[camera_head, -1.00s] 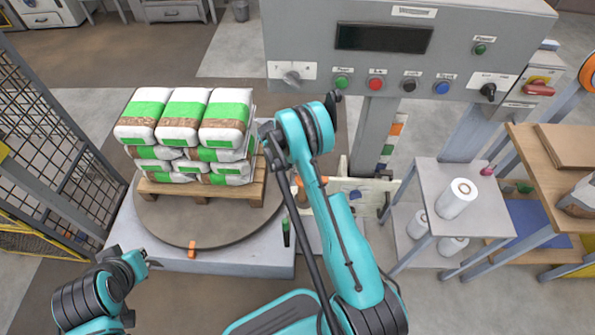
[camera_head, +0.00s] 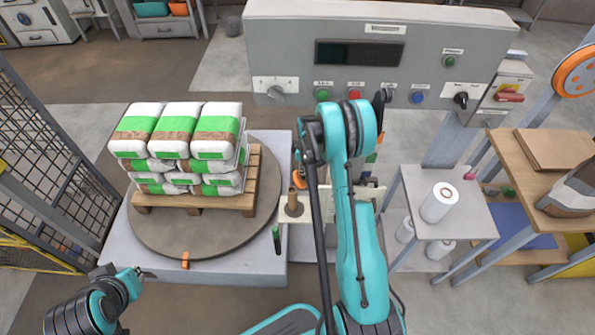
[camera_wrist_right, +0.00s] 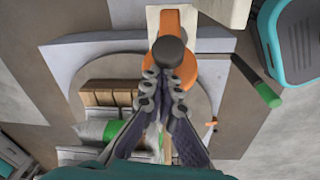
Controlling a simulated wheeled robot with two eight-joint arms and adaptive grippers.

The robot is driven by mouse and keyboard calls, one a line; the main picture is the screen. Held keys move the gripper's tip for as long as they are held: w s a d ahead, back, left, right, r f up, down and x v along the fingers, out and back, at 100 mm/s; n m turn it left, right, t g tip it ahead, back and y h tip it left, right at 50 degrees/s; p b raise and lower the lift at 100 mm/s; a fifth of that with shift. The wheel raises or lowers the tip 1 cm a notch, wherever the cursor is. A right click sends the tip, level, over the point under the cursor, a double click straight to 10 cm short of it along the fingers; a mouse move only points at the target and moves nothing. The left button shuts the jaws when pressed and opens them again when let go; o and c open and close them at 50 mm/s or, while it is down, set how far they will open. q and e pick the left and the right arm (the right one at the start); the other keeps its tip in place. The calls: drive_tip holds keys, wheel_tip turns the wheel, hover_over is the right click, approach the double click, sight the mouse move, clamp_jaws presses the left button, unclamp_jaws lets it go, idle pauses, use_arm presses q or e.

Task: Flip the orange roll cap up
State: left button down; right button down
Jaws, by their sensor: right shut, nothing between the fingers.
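The orange roll cap (camera_head: 300,179) shows in the head view beside the turntable, partly behind my right arm. In the right wrist view the orange cap (camera_wrist_right: 186,22) is at the top, with a dark round end (camera_wrist_right: 171,52) in front of part of it. My right gripper (camera_wrist_right: 167,78) is shut and empty, its fingertips close to the dark round end; contact cannot be told. In the head view the right gripper (camera_head: 298,160) is small and partly hidden by its own arm. My left gripper (camera_head: 142,273) is low at the left, away from the cap; its opening is unclear.
A pallet (camera_head: 225,203) of white and green bags stands on the round turntable (camera_head: 190,238). A control panel (camera_head: 375,20) rises behind my right arm. A side table (camera_head: 465,222) with a white roll (camera_head: 440,202) stands right. A green-tipped rod (camera_wrist_right: 267,95) is close to the cap.

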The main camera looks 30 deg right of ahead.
drive_tip(key=shift+s+d+r, duration=0.2)
drive_tip(key=shift+s+d, duration=0.15)
drive_tip(key=shift+d, duration=0.2)
